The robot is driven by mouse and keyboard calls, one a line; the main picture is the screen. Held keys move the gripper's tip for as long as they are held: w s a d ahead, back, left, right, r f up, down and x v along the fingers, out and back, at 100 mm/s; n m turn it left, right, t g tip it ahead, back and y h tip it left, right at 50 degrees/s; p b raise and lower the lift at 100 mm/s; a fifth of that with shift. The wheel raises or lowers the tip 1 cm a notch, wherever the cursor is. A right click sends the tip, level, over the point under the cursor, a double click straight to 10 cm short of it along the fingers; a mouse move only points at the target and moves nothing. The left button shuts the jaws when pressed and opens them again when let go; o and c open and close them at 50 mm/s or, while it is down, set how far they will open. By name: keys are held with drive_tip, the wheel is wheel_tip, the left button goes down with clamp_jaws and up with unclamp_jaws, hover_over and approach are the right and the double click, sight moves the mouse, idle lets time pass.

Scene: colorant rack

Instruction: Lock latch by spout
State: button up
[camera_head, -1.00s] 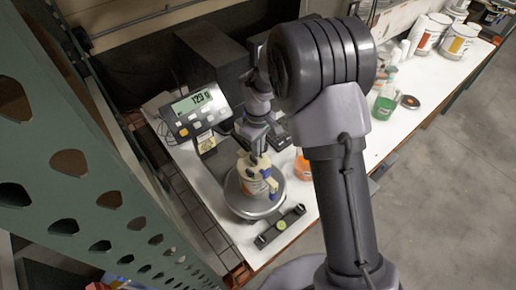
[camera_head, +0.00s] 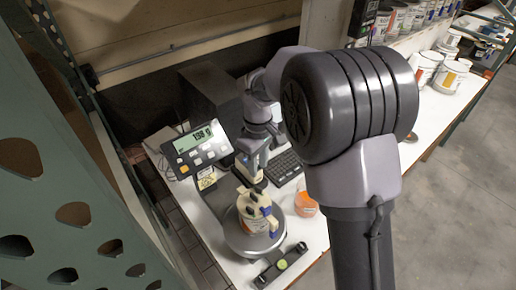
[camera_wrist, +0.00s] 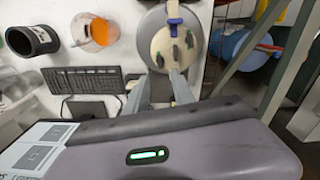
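A cream container (camera_head: 258,222) with a printed label and a blue handle part stands upright on the round metal scale plate (camera_head: 238,240). In the wrist view I look down on its cream lid (camera_wrist: 163,42), which has small dark latches (camera_wrist: 177,54) and a blue part (camera_wrist: 174,12) at the far edge. Which latch is by the spout, and whether it is locked, I cannot tell. My gripper (camera_wrist: 160,75) has its two fingers apart at the lid's near edge, with nothing clearly between them. In the head view my gripper (camera_head: 249,178) is just behind and above the container.
An orange-filled beaker (camera_head: 305,206) stands right of the plate. A keyboard (camera_head: 283,167) and the scale display (camera_head: 196,148) are behind. A dark bar with a green disc (camera_head: 282,264) lies at the front edge. A green perforated post (camera_head: 75,190) borders the left.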

wheel_tip(320, 180, up, 7)
drive_tip(key=shift+r, duration=0.2)
drive_tip(key=s+d+f+m+t+y+b, duration=0.1)
drive_tip(key=s+d+f+m+t+b, duration=0.2)
drive_tip(key=s+f+m+b, duration=0.3)
drive_tip(key=s+d+f+m+t+y+b, duration=0.1)
drive_tip(key=s+f+m+b, duration=0.6)
drive_tip(key=s+f+b, duration=1)
drive_tip(key=s+d+t+b, duration=0.1)
drive_tip(key=s+d+b, duration=0.1)
drive_tip(key=b, duration=0.6)
drive_tip(key=shift+m+t, duration=0.3)
drive_tip(key=shift+t, duration=0.1)
drive_tip(key=shift+s, duration=0.1)
